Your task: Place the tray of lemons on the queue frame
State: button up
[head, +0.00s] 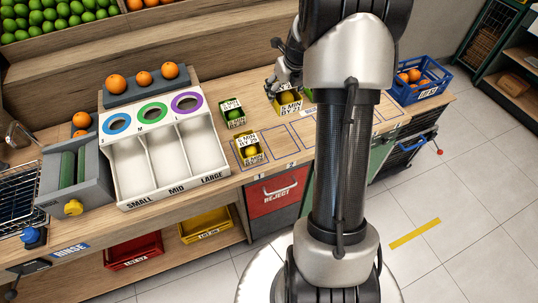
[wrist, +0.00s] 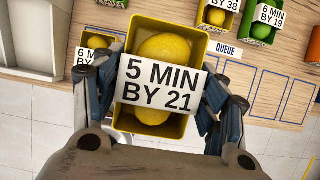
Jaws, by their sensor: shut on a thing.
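My gripper (wrist: 158,98) is shut on a yellow tray (wrist: 188,127) holding two lemons (wrist: 166,46), with a white label reading "5 MIN BY 21". The tray is level in the grip and covers part of the counter below it. In the head view my gripper (head: 285,82) and the held tray (head: 287,108) are over the counter, left of my arm; the height is hard to tell. The blue-outlined queue frame (wrist: 270,92) runs along the counter's front beside a "QUEUE" sign (wrist: 226,49). Its outlines also show in the head view (head: 277,146), partly hidden by my arm.
A yellow "6 MIN" tray (head: 252,153) stands in the outline at the left end. A green tray (head: 232,115) stands behind it. The wrist view shows a "BY 38" tray (wrist: 212,27) and a green "BY 19" tray (wrist: 261,30). A white sorter (head: 165,150) stands left.

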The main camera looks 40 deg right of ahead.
jog(key=shift+a, duration=0.25)
notch_tip(320, 180, down, 20)
jog(key=b, duration=0.8)
jog(key=shift+d, duration=0.1)
jog(key=o, duration=1.2)
jog(key=shift+f, duration=0.1)
jog(key=shift+s, duration=0.1)
